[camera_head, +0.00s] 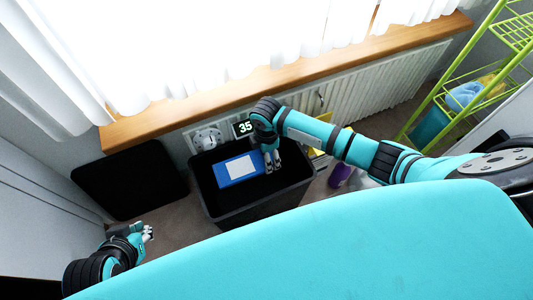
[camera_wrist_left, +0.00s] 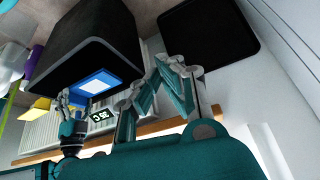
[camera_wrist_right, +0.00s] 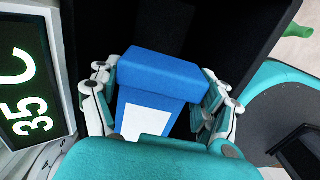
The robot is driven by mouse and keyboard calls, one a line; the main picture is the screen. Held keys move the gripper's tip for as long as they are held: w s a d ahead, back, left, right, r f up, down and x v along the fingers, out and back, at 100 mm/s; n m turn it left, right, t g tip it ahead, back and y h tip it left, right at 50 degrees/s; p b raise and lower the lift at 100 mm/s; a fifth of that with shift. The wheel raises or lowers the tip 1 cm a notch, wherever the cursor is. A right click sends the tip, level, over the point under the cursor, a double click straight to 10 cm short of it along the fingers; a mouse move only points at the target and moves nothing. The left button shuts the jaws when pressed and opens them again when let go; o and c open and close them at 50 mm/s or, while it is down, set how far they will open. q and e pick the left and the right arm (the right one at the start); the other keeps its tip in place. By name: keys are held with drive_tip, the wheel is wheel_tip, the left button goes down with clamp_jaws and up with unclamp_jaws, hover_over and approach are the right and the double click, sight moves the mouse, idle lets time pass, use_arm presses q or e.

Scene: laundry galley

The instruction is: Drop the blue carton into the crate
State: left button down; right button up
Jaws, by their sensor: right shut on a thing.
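The blue carton (camera_head: 238,170) has a white label and is held at the mouth of the black crate (camera_head: 256,214). My right gripper (camera_head: 272,164) is shut on the carton. In the right wrist view, the carton (camera_wrist_right: 165,75) sits between both fingers with the dark crate interior behind it. In the left wrist view, the carton (camera_wrist_left: 97,83) shows just beyond the rim of the crate (camera_wrist_left: 85,48), seen from outside. My left gripper (camera_head: 148,233) is apart from the crate, at its left.
A dark flat panel (camera_head: 130,178) lies left of the crate. A display reading 35 (camera_head: 243,128) and a round dial (camera_head: 206,139) are behind it, before the radiator (camera_head: 370,100). A purple bottle (camera_head: 340,175) stands right of the crate. A green rack (camera_head: 450,85) is farther right.

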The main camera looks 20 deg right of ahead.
use_arm(q)
drive_tip(key=shift+w+d+r+t+b, duration=0.1)
drive_tip(key=shift+w+d+t+b, duration=0.15)
drive_tip(key=shift+w, duration=0.3)
drive_tip(key=shift+w+d+t+b, duration=0.1)
drive_tip(key=shift+w+t, duration=0.25)
drive_tip(key=shift+w, duration=0.15)
use_arm(e)
drive_tip(key=shift+f, duration=0.5)
drive_tip(key=o, duration=1.1)
drive_tip(key=shift+o, duration=0.2)
drive_tip(key=shift+r, duration=0.15)
wheel_tip(320, 180, up, 12)
drive_tip(key=shift+f, duration=0.1)
